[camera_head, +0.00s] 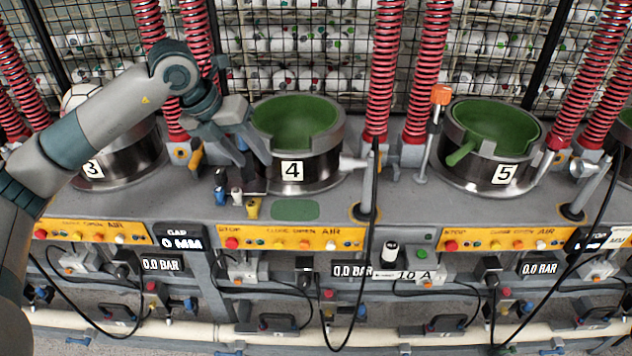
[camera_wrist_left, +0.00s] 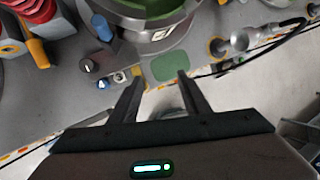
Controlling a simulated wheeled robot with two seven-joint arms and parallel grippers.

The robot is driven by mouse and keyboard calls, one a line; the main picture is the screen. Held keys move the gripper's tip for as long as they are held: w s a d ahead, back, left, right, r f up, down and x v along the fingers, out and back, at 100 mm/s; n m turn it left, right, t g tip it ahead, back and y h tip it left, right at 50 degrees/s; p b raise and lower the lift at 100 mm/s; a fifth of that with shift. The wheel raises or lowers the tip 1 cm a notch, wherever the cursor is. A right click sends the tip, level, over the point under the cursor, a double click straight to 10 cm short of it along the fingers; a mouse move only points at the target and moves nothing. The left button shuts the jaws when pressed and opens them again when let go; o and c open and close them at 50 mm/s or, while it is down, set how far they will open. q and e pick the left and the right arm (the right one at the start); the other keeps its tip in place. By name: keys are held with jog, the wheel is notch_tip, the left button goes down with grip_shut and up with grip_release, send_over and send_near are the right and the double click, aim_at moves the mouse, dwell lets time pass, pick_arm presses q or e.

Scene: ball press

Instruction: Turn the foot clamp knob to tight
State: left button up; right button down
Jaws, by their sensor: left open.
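My left gripper (camera_head: 254,160) is open and empty in front of press 4 (camera_head: 291,172), over the grey deck; its two dark fingers also show in the left wrist view (camera_wrist_left: 160,76). To the left of the fingers stand small controls: a black knob (camera_wrist_left: 86,65) with a white mark, a blue one (camera_wrist_left: 102,84), a white one (camera_wrist_left: 119,77) and a yellow one (camera_wrist_left: 136,84), partly behind a finger. No readable label tells which is the foot clamp knob. The fingers appear apart from the black knob. My right gripper is out of view.
An orange lever (camera_head: 195,158) stands left of press 4, and a metal post (camera_head: 367,185) with a black cable to its right. A flat green pad (camera_head: 295,210) lies in front. Yellow AIR panels (camera_head: 290,238) line the deck edge. Press 5 (camera_head: 490,150) stands right.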

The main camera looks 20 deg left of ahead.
pick_arm(q)
jog(key=s+d+m+h, duration=0.1)
jog(key=s+d+h, duration=0.1)
jog(key=d, duration=0.5)
jog(key=s+d+f+m+g+h, duration=0.1)
jog(key=d+h, duration=0.3)
jog(key=d, duration=0.4)
jog(key=shift+s+d+h, duration=0.25)
jog(key=shift+s+h, duration=0.15)
jog(key=shift+s, duration=0.05)
